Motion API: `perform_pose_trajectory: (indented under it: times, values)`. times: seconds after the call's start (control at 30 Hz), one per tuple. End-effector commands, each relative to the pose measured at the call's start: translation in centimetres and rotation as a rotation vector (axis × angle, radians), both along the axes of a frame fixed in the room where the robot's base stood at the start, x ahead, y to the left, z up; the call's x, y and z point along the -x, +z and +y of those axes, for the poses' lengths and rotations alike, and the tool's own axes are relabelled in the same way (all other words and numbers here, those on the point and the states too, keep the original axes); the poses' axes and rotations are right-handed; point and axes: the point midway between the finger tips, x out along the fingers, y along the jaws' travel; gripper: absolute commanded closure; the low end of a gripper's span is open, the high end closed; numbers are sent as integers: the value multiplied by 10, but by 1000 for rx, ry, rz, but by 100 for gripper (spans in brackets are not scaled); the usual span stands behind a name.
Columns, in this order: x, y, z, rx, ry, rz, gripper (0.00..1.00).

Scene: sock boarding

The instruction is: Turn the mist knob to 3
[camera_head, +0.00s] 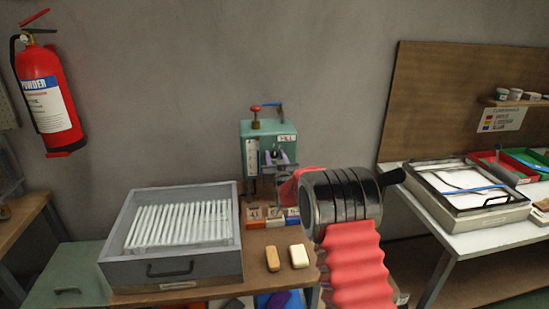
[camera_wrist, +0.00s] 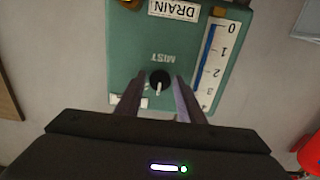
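The mist knob (camera_wrist: 160,77) is a small black round knob with a white pointer, beside the word MIST on a green box (camera_wrist: 130,45). In the wrist view its pointer aims down the picture. No dial numbers around it can be made out. My gripper (camera_wrist: 159,92) is open, with one dark finger on each side of the knob; I cannot tell whether they touch it. In the head view my gripper (camera_head: 279,158) is at the front of the green box (camera_head: 283,130), and the knob there is too small to read.
A white gauge (camera_wrist: 212,65) numbered 0 downward with a blue bar is on the box, near a DRAIN label (camera_wrist: 172,8). A grey tray (camera_head: 190,268) of white rods, a tan block (camera_head: 272,258) and a cream block (camera_head: 299,256) sit on the bench.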

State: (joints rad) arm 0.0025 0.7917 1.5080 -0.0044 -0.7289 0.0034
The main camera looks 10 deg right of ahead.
Motion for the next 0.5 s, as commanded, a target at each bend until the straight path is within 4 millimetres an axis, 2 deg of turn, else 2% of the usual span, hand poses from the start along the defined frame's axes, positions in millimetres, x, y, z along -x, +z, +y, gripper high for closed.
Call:
perform_pose_trajectory:
  times: [0.07, 0.4, 0.43, 0.5]
  values:
    - [0, 0, 0, 0, 0, 0, 71]
    - [0, 0, -1, 0, 0, 0, 95]
    - [0, 0, 6, 0, 1, 0, 96]
    - [0, 0, 2, 0, 0, 0, 96]
